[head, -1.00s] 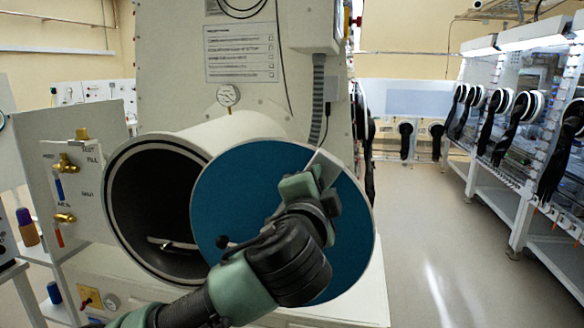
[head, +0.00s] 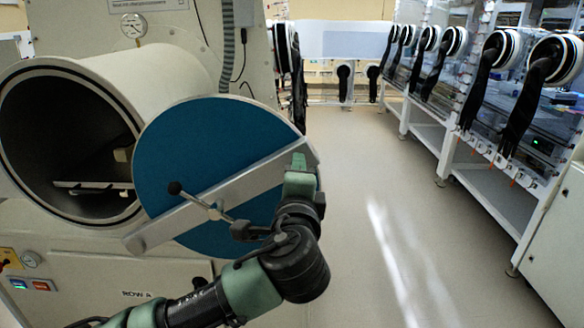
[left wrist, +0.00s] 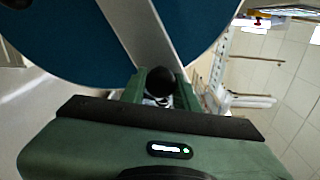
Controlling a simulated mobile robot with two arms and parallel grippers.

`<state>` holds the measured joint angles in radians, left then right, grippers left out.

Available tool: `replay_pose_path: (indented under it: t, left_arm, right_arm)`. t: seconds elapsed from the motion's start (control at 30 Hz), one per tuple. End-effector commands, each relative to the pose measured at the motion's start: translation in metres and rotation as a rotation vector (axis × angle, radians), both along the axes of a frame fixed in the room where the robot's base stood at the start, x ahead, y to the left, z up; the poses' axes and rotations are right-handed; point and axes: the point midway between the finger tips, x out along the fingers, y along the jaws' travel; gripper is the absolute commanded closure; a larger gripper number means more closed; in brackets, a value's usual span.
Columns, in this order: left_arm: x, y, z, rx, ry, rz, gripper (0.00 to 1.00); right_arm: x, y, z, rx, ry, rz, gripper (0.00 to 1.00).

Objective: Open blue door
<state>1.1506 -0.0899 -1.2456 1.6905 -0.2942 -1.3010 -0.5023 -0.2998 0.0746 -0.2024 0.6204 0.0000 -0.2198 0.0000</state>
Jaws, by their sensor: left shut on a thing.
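The blue door (head: 215,140) is a round disc with a pale metal bar (head: 190,219) slanting across its face. It stands away from the open round chamber mouth (head: 65,140), to its right. A thin lever with a black knob (head: 175,188) sits at the bar's middle. My left gripper (head: 298,162) is at the bar's upper right end. In the left wrist view its fingers (left wrist: 158,84) are shut around a dark round handle (left wrist: 160,92), with the bar and blue face behind. The handle is hidden in the head view. My right gripper is out of view.
The dark chamber holds a small tray (head: 95,186). A panel with lit switches (head: 30,285) is at the lower left. Gloveboxes with black gloves (head: 515,110) line the right side. The pale floor (head: 390,220) between is clear.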

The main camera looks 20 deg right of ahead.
Motion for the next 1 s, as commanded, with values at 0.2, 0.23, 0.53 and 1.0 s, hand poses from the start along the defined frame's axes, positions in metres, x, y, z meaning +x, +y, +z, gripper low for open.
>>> replay_pose_path:
  t: [0.2, 0.23, 0.53, 1.0]
  left_arm:
    - [0.000, 0.000, -0.002, 0.001, 0.004, 0.001, 1.00]
    - [0.000, 0.000, -0.002, 0.001, 0.004, 0.002, 1.00]
    - [0.001, 0.001, -0.001, 0.000, 0.003, 0.003, 0.48]
    - [-0.040, 0.015, -0.003, -0.003, 0.003, 0.000, 0.48]
  right_arm:
    - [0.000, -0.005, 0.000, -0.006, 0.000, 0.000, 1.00]
    - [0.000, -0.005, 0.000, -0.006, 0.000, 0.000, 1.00]
    - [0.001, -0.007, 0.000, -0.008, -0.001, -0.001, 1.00]
    - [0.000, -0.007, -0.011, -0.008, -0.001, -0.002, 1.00]
